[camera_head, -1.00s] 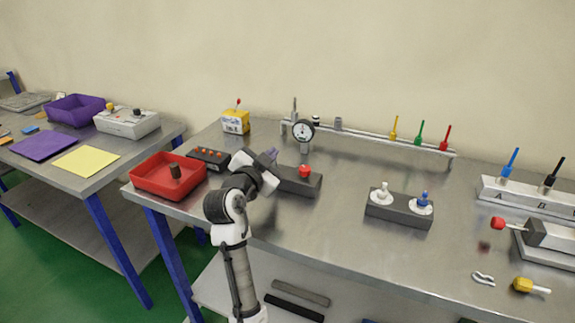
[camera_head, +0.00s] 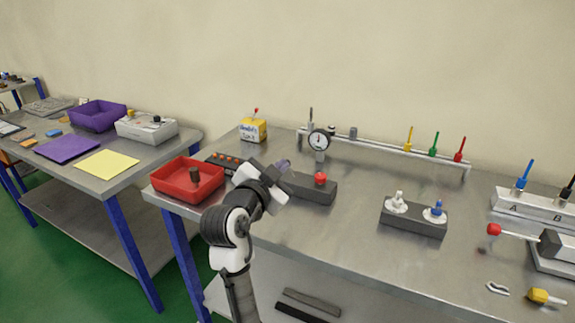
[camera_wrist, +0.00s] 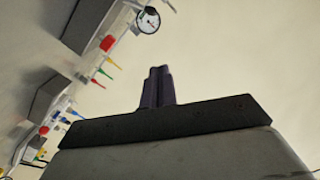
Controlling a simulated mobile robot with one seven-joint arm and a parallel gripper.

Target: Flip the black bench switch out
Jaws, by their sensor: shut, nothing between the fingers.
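My gripper (camera_head: 283,165) is shut and empty, its purple-grey fingers just above the left end of a dark grey block with a red knob. The fingers (camera_wrist: 157,85) point up in the wrist view, against the bare wall. The dark block (camera_head: 318,192) carries the red knob (camera_head: 320,178) at its right; my gripper partly hides its left end. A black lever (camera_head: 566,189) stands beside a blue lever (camera_head: 525,174) on a pale block marked A and B at the far right. I cannot tell which part is the black bench switch.
A red tray (camera_head: 215,190) with a dark cylinder lies left of my gripper, near a dark box with several orange buttons (camera_head: 222,160). A dial gauge (camera_head: 319,140) stands behind. A grey block with white and blue knobs (camera_head: 413,222) is to the right. The bench between is mostly clear.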

